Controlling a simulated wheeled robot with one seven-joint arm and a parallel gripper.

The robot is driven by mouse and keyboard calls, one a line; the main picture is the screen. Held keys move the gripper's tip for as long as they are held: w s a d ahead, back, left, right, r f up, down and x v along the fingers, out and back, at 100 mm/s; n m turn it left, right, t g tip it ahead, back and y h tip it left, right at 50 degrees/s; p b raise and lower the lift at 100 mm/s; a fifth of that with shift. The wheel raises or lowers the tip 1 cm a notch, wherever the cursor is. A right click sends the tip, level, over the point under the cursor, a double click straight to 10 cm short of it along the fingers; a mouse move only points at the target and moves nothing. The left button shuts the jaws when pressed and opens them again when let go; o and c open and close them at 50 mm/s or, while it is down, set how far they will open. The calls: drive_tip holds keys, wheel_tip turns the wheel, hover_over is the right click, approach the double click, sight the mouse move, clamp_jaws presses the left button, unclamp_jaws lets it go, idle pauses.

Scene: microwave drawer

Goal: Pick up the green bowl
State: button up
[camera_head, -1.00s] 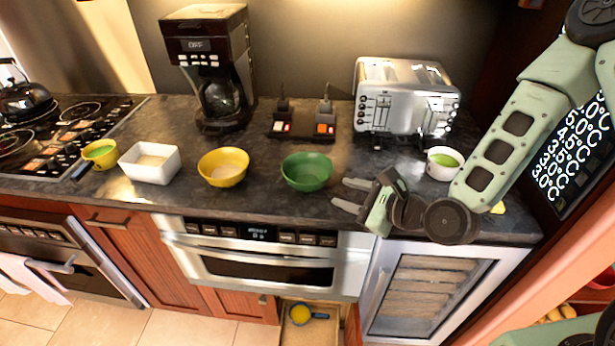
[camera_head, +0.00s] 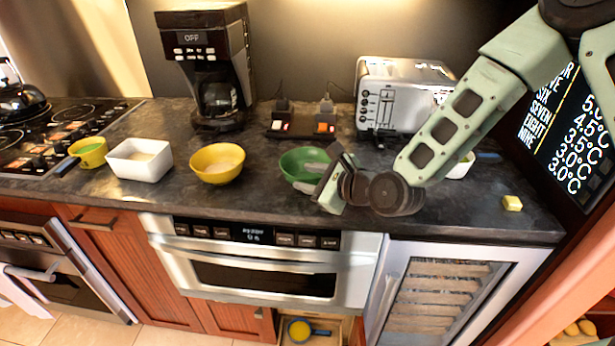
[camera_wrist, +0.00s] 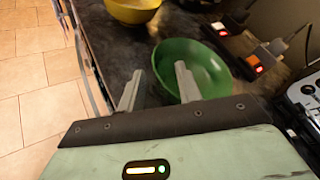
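The green bowl (camera_head: 297,163) stands upright on the dark counter, partly hidden behind my gripper in the head view. It also shows in the wrist view (camera_wrist: 207,66), just beyond the fingertips. My gripper (camera_head: 310,178) is at the bowl's right front side, with its two fingers spread apart and nothing between them. In the wrist view my gripper (camera_wrist: 158,80) has its right finger overlapping the bowl's near rim and its left finger outside the bowl. Whether a finger touches the bowl cannot be told.
A yellow bowl (camera_head: 217,162) and a white dish (camera_head: 140,158) stand to the left. Behind are a coffee maker (camera_head: 212,70), switches (camera_head: 324,128) and a toaster (camera_head: 400,95). A yellow block (camera_head: 512,203) lies right. The counter's front edge is close.

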sight(293, 175)
drive_tip(key=b+x, duration=0.1)
drive_tip(key=x, duration=0.4)
drive_tip(key=shift+a+b, duration=0.1)
drive_tip(key=shift+b, duration=0.3)
drive_tip(key=shift+c, duration=0.2)
clamp_jaws()
